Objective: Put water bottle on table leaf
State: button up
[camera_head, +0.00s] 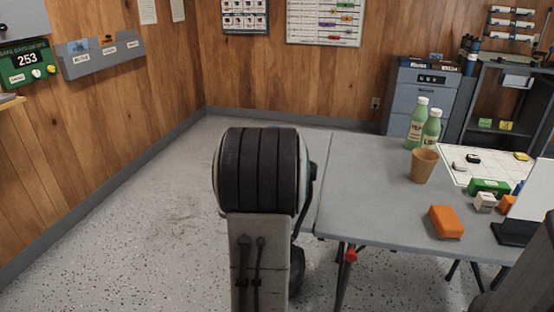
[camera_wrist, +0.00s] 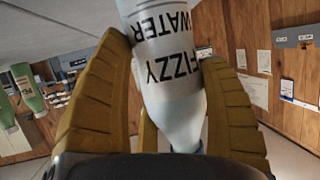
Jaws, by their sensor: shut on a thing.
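The water bottle (camera_wrist: 172,70) is pale and translucent, with a label reading FIZZY WATER. In the wrist view its lettering is upside down. My gripper (camera_wrist: 175,105) is shut around it, with yellow-brown ribbed fingers on both sides. The bottle's far end is cut off by the top of the picture. In the head view my arm hides the gripper and the bottle. A strip of grey surface, seemingly the table leaf (camera_head: 319,147), shows beyond a seam at the left end of the grey table (camera_head: 360,190). My arm covers most of it.
On the table stand two green bottles (camera_head: 417,122), a tan cup (camera_head: 424,165) and an orange block (camera_head: 445,222). A white grid board (camera_head: 480,172) with small items lies further right. A grey cabinet (camera_head: 415,90) stands behind. Floor to the left is clear.

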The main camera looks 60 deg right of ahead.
jog(key=o, duration=1.3)
